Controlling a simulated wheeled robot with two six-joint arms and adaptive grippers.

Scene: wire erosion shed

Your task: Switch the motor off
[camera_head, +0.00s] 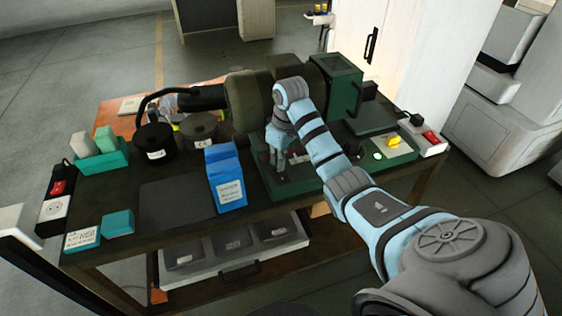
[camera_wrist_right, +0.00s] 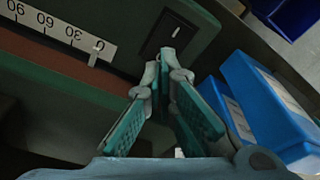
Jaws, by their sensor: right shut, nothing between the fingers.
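The green machine with a large drum-shaped body (camera_head: 250,100) stands on the dark bench. Its green base (camera_head: 290,185) faces the front. My right gripper (camera_head: 277,165) is shut and empty, pointing down at the front of this base. In the right wrist view the fingertips of the gripper (camera_wrist_right: 168,52) are close to a black switch plate (camera_wrist_right: 172,36) with a small pale lever. I cannot tell whether they touch it, or which way the lever is set. A scale with a pointer (camera_wrist_right: 97,52) near 0 is beside the plate. My left gripper is not in view.
A blue box (camera_head: 227,180) stands just left of the base, close to the gripper. Right of the machine are a yellow knob (camera_head: 393,142), a lit green lamp (camera_head: 377,156) and a red rocker switch (camera_head: 432,137). Another red rocker switch (camera_head: 57,187) is at far left.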

